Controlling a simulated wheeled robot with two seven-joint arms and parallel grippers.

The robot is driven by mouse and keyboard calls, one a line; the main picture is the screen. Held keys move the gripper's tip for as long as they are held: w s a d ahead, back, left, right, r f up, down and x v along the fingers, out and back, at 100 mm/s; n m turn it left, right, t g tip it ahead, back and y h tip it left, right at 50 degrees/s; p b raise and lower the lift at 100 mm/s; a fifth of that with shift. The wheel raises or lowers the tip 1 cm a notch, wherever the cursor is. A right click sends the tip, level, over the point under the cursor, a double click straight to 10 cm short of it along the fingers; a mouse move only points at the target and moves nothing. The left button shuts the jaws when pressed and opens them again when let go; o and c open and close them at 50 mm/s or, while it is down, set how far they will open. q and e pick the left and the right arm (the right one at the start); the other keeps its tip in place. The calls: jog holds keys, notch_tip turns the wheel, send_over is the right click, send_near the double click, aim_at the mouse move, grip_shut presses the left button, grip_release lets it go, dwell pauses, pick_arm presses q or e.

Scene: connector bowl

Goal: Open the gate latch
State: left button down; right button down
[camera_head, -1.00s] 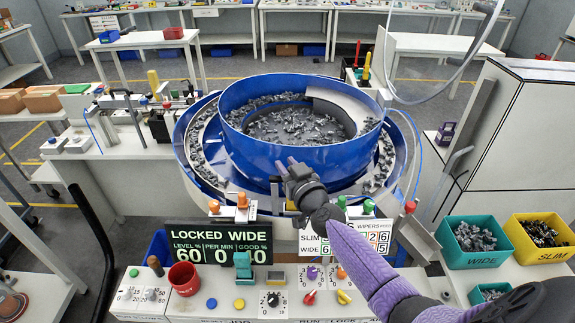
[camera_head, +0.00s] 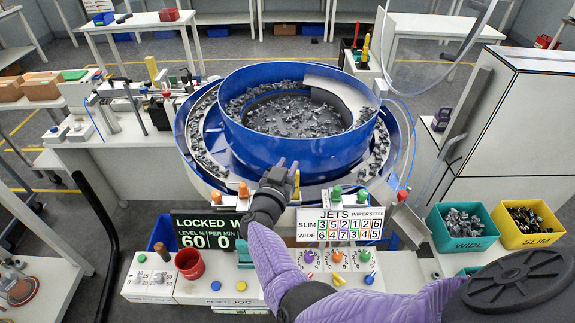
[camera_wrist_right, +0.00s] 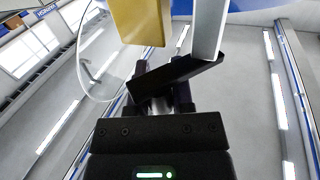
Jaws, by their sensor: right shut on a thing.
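My right gripper (camera_head: 281,171) reaches over the front panel to the near side of the blue feeder bowl (camera_head: 300,152). In the right wrist view its jaws (camera_wrist_right: 160,98) are shut on a dark slanted bar (camera_wrist_right: 178,78), which looks like part of the gate latch. A yellow block (camera_wrist_right: 140,22) and a pale upright plate (camera_wrist_right: 208,30) stand just past the bar. The yellow piece also shows beside the fingers in the head view (camera_head: 297,186). The hand hides most of the latch there, so I cannot tell its position. My left gripper is out of view.
A board reading LOCKED (camera_head: 203,232) and a JETS board (camera_head: 341,226) stand in front of the bowl. Coloured knobs line the panel, with a red cup (camera_head: 189,263) at left. Teal (camera_head: 463,228) and yellow (camera_head: 527,224) bins stand at right, beside a white cabinet (camera_head: 508,110).

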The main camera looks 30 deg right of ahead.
jog(key=m+g+h+b, duration=0.1)
jog(key=m+g+b, duration=0.1)
jog(key=g+b, duration=0.1)
jog(key=a+m+g+h+b, duration=0.1)
jog(key=m+g+b, duration=0.1)
jog(key=g+b, duration=0.1)
jog(key=m+g+h+b, duration=0.1)
jog(key=m+g+b, duration=0.1)
jog(key=g+b, duration=0.1)
jog(key=shift+s+a+f+h+b, duration=0.3)
jog(key=shift+s+a+h+b, duration=0.1)
jog(key=shift+b, duration=0.4)
jog(key=shift+r+m+g+b, duration=0.25)
jog(key=shift+m+g+b, duration=0.35)
jog(key=shift+g, duration=0.1)
jog(key=shift+c, duration=2.4)
grip_release()
